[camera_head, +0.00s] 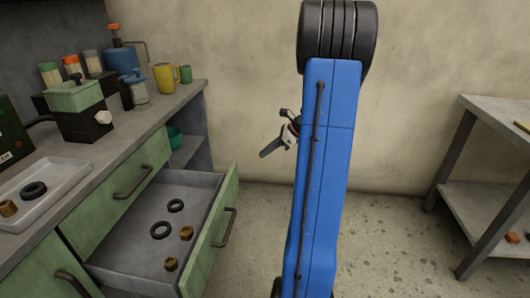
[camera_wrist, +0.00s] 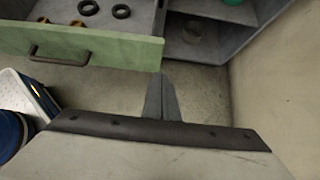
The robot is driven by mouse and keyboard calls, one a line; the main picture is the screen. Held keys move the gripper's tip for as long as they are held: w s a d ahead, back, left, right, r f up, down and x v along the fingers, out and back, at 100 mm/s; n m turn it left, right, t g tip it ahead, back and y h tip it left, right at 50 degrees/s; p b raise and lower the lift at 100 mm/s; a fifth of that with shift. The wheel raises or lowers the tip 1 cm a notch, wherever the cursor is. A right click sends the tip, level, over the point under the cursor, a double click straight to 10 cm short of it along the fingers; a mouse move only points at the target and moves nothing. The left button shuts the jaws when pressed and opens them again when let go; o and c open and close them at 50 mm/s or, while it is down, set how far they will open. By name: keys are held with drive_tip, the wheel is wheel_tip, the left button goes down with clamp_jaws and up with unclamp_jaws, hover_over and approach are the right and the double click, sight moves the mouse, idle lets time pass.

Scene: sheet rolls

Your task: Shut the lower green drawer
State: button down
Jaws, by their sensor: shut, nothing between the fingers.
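The lower green drawer (camera_head: 210,240) stands pulled out from the grey cabinet, with its dark handle (camera_head: 229,228) on the front. Black rings and brass nuts lie inside it. In the wrist view its green front (camera_wrist: 110,48) and handle (camera_wrist: 58,54) show at upper left. My gripper (camera_head: 264,154) is shut and empty, to the right of the drawer front in the head view. In the wrist view the closed fingertips (camera_wrist: 162,78) appear just below the front's right end. I cannot tell whether they touch it.
A closed green drawer (camera_head: 108,205) is above the open one. The worktop holds a tray (camera_head: 62,178), a green-topped box (camera_head: 75,96), a yellow mug (camera_head: 164,77) and jars. An open shelf (camera_wrist: 212,45) adjoins the drawer. A grey table (camera_head: 485,190) stands at right. Floor between is clear.

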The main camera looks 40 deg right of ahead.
drive_tip(key=w+a+f, duration=0.5)
drive_tip(key=w, duration=0.2)
drive_tip(key=shift+w+a, duration=0.15)
drive_tip(key=shift+a, duration=0.25)
drive_tip(key=shift+f, duration=0.1)
drive_tip(key=w+a, duration=1.6)
drive_tip(key=w, duration=0.4)
drive_tip(key=shift+w, duration=0.35)
